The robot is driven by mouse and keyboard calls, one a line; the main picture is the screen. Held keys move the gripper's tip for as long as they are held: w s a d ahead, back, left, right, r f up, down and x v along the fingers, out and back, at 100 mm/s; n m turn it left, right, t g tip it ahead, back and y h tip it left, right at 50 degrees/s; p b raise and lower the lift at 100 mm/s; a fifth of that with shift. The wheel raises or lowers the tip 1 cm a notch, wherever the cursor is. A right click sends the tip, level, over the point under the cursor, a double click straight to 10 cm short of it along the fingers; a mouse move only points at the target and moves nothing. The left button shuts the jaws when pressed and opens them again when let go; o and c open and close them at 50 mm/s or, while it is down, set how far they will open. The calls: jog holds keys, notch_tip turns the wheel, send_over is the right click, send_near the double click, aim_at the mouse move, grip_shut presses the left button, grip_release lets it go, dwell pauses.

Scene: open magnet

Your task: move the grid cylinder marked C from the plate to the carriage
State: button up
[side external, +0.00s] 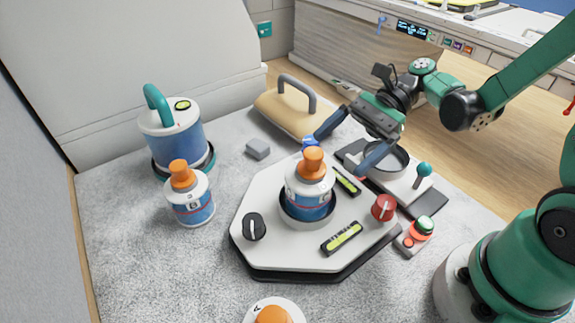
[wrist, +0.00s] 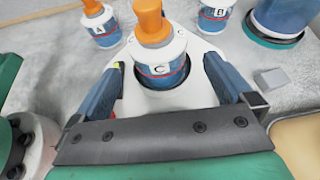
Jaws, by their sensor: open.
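The grid cylinder C (side external: 309,198), white and blue with an orange knob, stands upright in the round socket of the white octagonal plate (side external: 275,255). Its letter C shows in the wrist view (wrist: 160,68). My gripper (side external: 337,156) is open and empty, with blue fingers reaching toward the cylinder from its back right side. In the wrist view the fingers lie left and right of the cylinder's near side, with gaps visible. The carriage (side external: 408,180), a pale block with a dark ring, appears to be empty; it lies right of the plate, partly hidden by a finger.
Cylinder B (side external: 190,205) stands left of the plate, and cylinder A (wrist: 102,28) stands at its front. A large blue canister (side external: 172,140), a grey block (side external: 258,149) and a tan handled object (side external: 292,112) are behind. The plate carries a black knob (side external: 254,227) and a red knob (side external: 384,207).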

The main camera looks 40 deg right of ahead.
aim_at(320, 169)
jog(key=shift+s+a+f+y, duration=0.1)
jog(key=shift+a+f+y, duration=0.05)
jog(key=shift+a+y, duration=0.2)
jog(key=shift+x, duration=2.4)
grip_shut()
